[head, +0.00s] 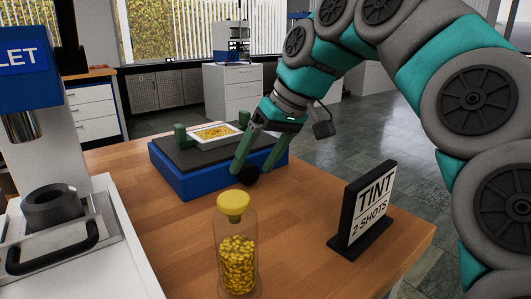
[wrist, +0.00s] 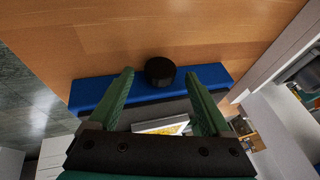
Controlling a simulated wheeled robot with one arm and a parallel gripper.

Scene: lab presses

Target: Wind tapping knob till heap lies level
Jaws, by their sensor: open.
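The tapping knob (head: 250,176) is a black round knob on the front face of a blue tapping unit (head: 188,187) with a dark top. The knob also shows in the wrist view (wrist: 160,70). On top, a white tray (head: 238,126) holds a yellow heap (head: 214,132) between green blocks. Whether the heap is level is too small to tell. My gripper (head: 251,171) points down at the knob, its green fingers open. In the wrist view the knob sits between and slightly beyond the fingertips (wrist: 159,74), with gaps on both sides. The fingers partly hide the unit's front.
A clear bottle (head: 237,262) of yellow pellets with a yellow cap stands in front of the unit. A black-framed "TINT 2 SHOTS" sign (head: 363,210) stands to the right. A press (head: 32,75) with a black-handled part stands at left. Wooden tabletop between bottle and sign is clear.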

